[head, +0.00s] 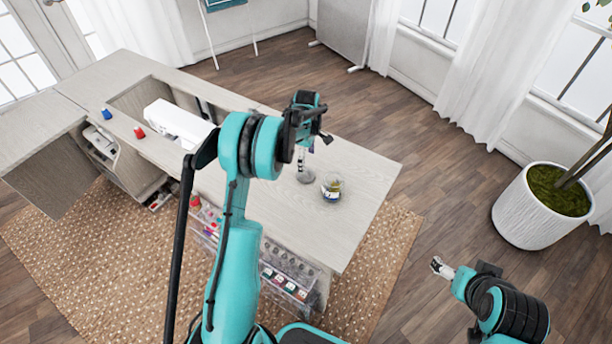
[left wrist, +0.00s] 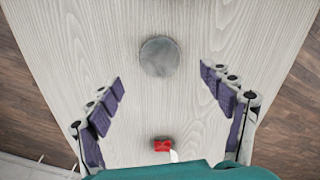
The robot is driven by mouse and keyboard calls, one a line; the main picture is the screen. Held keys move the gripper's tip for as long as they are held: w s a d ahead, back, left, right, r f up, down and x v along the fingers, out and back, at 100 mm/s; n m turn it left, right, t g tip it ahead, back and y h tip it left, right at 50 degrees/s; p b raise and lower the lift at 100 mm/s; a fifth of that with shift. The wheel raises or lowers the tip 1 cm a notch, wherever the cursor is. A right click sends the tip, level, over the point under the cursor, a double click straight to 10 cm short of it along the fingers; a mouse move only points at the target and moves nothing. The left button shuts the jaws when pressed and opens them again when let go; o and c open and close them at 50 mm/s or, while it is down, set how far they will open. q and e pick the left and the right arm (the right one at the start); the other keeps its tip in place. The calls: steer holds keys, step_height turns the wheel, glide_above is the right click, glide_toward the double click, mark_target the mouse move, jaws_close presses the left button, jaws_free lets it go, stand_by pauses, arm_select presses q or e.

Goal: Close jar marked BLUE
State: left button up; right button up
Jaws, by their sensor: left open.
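A small glass jar (head: 332,188) with a blue-and-white label and yellowish contents stands on the tabletop. No lid shows on it, and its lettering is too small to read. A round grey lid (head: 305,176) lies flat on the wood just left of the jar. It also shows in the left wrist view (left wrist: 160,56), top centre. My left gripper (head: 307,154) is above the lid, open and empty, its purple-padded fingers spread wide in the left wrist view (left wrist: 161,80). The jar is not in that view. My right gripper (head: 441,268) is low, off the table's right side; its jaws are unclear.
The pale wooden cabinet top (head: 362,180) is clear right of the jar. A white sewing machine (head: 178,124), a red spool (head: 139,132) and a blue spool (head: 107,114) are at the left. A small red object (left wrist: 162,144) shows between the fingers' bases. A potted plant (head: 535,210) stands right.

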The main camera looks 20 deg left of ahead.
mark_target(306, 176)
arm_select(q)
steer(key=shift+f, duration=0.95)
steer(key=f, duration=0.1)
steer(key=f+b, duration=0.1)
steer(key=f, duration=0.1)
steer(key=f+b, duration=0.1)
steer(key=f, duration=0.1)
steer(key=shift+a+f, duration=0.15)
steer(key=shift+a, duration=0.25)
steer(key=c, duration=0.8)
